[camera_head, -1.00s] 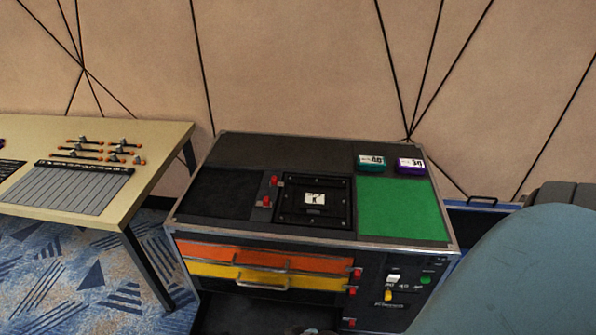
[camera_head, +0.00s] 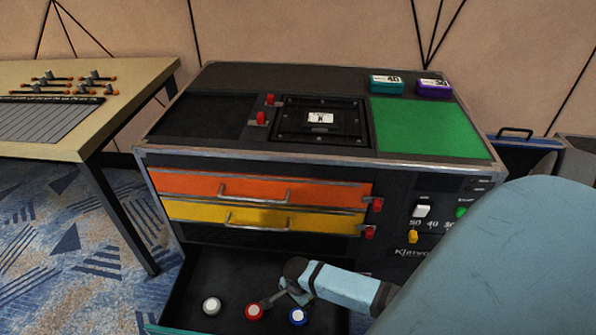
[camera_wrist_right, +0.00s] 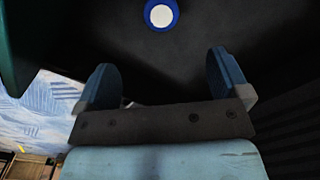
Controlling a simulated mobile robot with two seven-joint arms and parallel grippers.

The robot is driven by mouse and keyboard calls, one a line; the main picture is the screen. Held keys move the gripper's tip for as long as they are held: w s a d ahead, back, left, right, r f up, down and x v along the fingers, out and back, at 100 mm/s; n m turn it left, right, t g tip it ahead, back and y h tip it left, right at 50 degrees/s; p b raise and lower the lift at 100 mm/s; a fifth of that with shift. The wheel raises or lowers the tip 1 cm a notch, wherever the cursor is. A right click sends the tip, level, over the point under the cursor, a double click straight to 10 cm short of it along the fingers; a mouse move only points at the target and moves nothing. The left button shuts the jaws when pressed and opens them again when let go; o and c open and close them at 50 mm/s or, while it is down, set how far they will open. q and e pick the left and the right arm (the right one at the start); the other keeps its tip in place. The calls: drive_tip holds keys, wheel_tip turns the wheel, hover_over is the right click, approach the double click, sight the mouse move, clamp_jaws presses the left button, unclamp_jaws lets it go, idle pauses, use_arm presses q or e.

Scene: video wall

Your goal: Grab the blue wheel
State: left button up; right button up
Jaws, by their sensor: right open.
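The blue wheel (camera_head: 298,316), a small blue disc with a white centre, lies in the open bottom drawer (camera_head: 185,290) of the black cabinet, right of the red and white ones. In the right wrist view the blue wheel (camera_wrist_right: 161,14) is at the top edge, beyond the fingertips and roughly centred between them. My right gripper (camera_head: 283,299) reaches over the drawer from the right, close to the blue and red wheels. In the right wrist view its two blue fingers (camera_wrist_right: 160,68) are spread with nothing between them. My left gripper is not in view.
A red wheel (camera_head: 254,312) and a white wheel (camera_head: 212,306) lie left of the blue one. Above the drawer are closed yellow (camera_head: 250,217) and orange (camera_head: 250,187) drawers with handles. A beige table (camera_head: 150,80) stands at the left.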

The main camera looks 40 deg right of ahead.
drive_tip(key=f, duration=0.1)
drive_tip(key=b, duration=0.5)
approach(298, 316)
drive_tip(key=shift+m, duration=0.4)
wheel_tip(298, 316, down, 5)
drive_tip(key=shift+w+a+f, duration=0.1)
drive_tip(key=shift+a, duration=0.1)
wheel_tip(298, 316, down, 4)
drive_tip(key=b, duration=0.4)
drive_tip(key=shift+w+d, duration=0.1)
drive_tip(key=shift+d, duration=0.05)
drive_tip(key=shift+f, duration=0.4)
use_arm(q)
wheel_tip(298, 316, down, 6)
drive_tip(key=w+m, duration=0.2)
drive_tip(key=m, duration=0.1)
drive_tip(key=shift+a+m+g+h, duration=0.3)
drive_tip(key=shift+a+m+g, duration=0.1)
use_arm(e)
drive_tip(key=c, duration=1.1)
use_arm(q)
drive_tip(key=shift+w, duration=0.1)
use_arm(e)
drive_tip(key=shift+o, duration=0.2)
drive_tip(key=shift+r, duration=0.15)
